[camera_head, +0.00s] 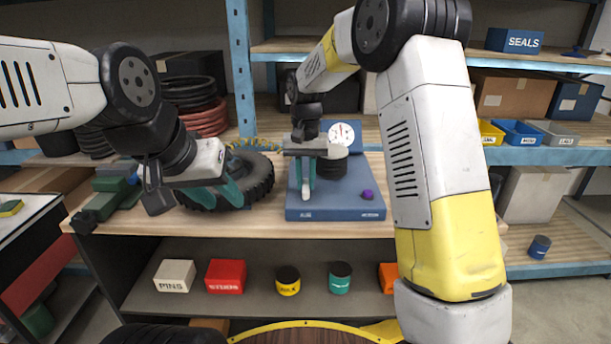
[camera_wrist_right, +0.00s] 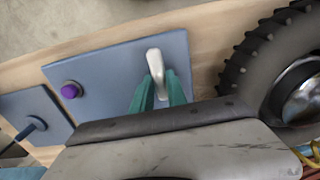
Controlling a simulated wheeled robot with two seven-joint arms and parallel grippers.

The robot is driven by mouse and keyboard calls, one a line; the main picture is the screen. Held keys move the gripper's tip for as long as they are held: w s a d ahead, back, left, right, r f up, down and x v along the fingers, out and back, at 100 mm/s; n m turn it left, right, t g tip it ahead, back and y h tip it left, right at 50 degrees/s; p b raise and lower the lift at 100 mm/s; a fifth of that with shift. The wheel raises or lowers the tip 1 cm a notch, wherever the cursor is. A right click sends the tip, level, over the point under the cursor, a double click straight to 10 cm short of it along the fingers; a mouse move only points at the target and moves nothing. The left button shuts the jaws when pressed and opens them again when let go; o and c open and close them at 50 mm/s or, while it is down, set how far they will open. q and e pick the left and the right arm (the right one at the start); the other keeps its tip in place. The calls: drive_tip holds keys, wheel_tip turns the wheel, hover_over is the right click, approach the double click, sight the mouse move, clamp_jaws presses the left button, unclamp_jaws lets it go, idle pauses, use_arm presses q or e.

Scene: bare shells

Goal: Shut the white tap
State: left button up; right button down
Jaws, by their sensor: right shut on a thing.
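The white tap (camera_wrist_right: 155,66) shows as a white lever on a blue board (camera_wrist_right: 110,62) in the right wrist view. In the head view the tap (camera_head: 306,187) is a small white piece below my right gripper. My right gripper (camera_head: 304,178) points down at the board. Its two teal fingertips (camera_wrist_right: 159,88) are closed on either side of the white tap's lever. The tap's base is hidden behind the gripper. My left gripper (camera_head: 215,196) is open, with its teal fingers apart in front of the black tyre (camera_head: 258,178), and looks empty.
A purple knob (camera_head: 367,195) sits on the same blue board, right of the tap. A white-faced gauge (camera_head: 341,134) stands behind my right gripper. A red box (camera_head: 226,276) and several other containers fill the shelf below the bench.

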sight(306, 183)
drive_tip(key=shift+r, duration=0.1)
idle(0.4)
drive_tip(key=c, duration=1.3)
unclamp_jaws()
wheel_tip(306, 183, up, 8)
drive_tip(key=shift+f, duration=0.25)
drive_tip(key=shift+r, duration=0.15)
